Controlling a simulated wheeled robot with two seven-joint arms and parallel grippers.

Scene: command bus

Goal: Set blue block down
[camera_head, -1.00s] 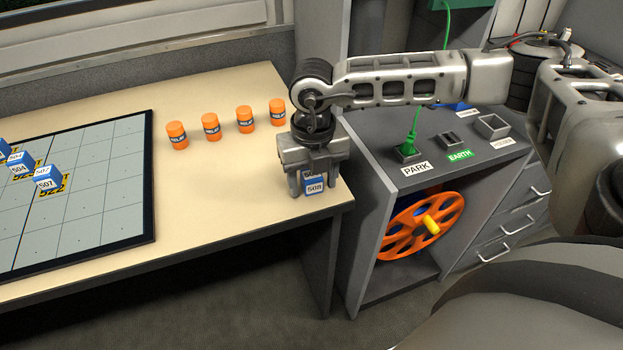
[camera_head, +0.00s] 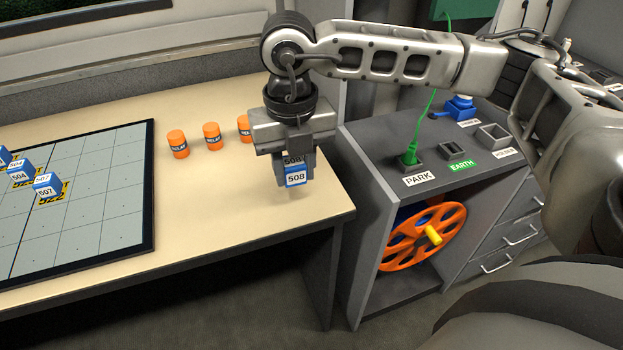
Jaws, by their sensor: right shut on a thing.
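The blue block (camera_head: 296,179) with white labels reading 508 is between the fingers of my right gripper (camera_head: 295,172). The gripper points down and is shut on the block. It holds the block above the right end of the beige table (camera_head: 220,215), with a faint shadow below. My left gripper is not in view.
A grid board (camera_head: 105,190) on the left bears blue blocks 507 (camera_head: 46,185) and 504 (camera_head: 19,170), with part of another at the edge. Orange canisters (camera_head: 178,144) stand in a row behind. A grey cabinet (camera_head: 375,160) with sockets and an orange reel (camera_head: 425,235) is right of the table.

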